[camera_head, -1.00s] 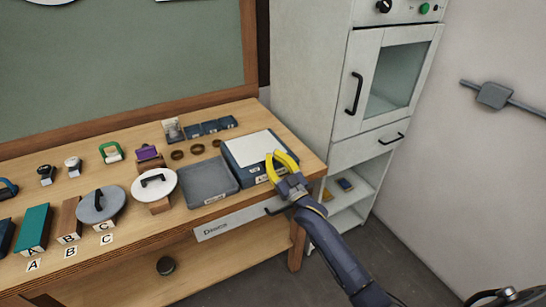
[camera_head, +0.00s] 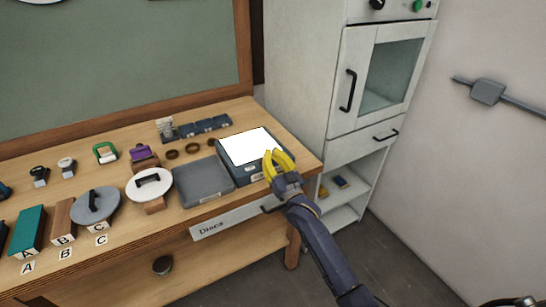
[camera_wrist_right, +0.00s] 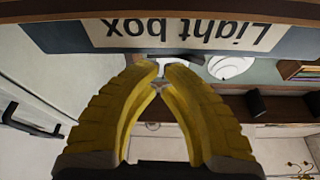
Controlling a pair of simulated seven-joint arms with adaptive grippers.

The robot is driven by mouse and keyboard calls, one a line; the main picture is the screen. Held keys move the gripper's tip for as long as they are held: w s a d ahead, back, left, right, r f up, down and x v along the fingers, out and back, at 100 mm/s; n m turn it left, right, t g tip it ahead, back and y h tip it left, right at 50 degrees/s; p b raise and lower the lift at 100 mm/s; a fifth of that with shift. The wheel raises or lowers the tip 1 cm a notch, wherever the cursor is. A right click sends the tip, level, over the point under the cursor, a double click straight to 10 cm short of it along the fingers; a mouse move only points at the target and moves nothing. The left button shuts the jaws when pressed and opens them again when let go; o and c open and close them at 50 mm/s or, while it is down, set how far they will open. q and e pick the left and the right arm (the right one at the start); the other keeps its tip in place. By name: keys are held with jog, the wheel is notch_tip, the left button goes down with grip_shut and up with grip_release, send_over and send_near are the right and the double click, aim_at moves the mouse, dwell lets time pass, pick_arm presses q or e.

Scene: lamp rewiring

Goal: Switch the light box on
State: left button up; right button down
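The light box (camera_head: 228,167) is a dark blue box at the right end of the bench. Its top panel (camera_head: 247,146) glows bright white. My right gripper (camera_head: 272,153) is at the box's front right edge, its yellow fingers tilted toward it. In the right wrist view the fingertips (camera_wrist_right: 163,67) nearly meet, with nothing seen held between them. The "Light box" label (camera_wrist_right: 190,32) appears upside down just beyond them. A small dark part (camera_wrist_right: 152,56) shows by the tips; I cannot tell if it is the switch or if they touch it. My left gripper is out of view.
A grey tray (camera_head: 203,183) sits left of the light box. The "Discs" drawer (camera_head: 232,217) is below. A white cabinet (camera_head: 303,75) stands close on the right.

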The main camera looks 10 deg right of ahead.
notch_tip(320, 180, up, 3)
jog(key=shift+d+r, duration=0.15)
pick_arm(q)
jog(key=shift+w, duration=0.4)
pick_arm(e)
jog(key=v, duration=1)
